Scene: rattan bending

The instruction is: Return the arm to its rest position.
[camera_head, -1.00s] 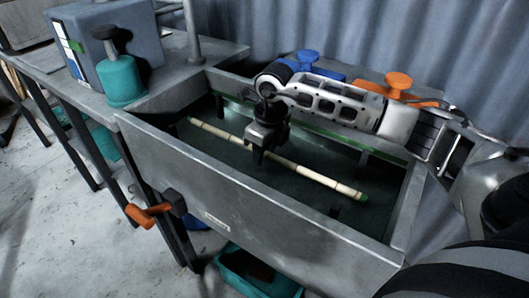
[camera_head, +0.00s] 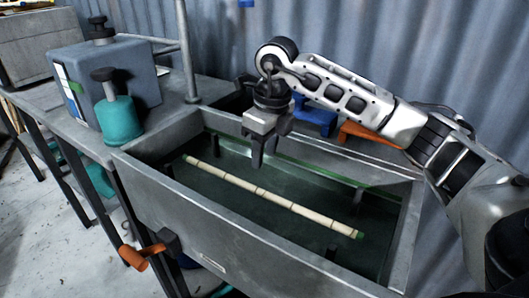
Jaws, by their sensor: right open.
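My right arm comes in from the right. Its gripper (camera_head: 257,158) points down above the back part of the metal trough (camera_head: 215,225). The gripper is open, with nothing visible between its fingers. A pale jointed rattan pole (camera_head: 265,195) with a green end lies inside the trough, running from upper left to lower right, apart from the gripper. My left gripper is not in view.
A teal container (camera_head: 118,120) and a grey box (camera_head: 125,75) stand on the bench to the left. Blue (camera_head: 315,120) and orange (camera_head: 365,133) tools are behind the trough, partly hidden by my arm. An orange handle (camera_head: 133,257) sticks out at the front.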

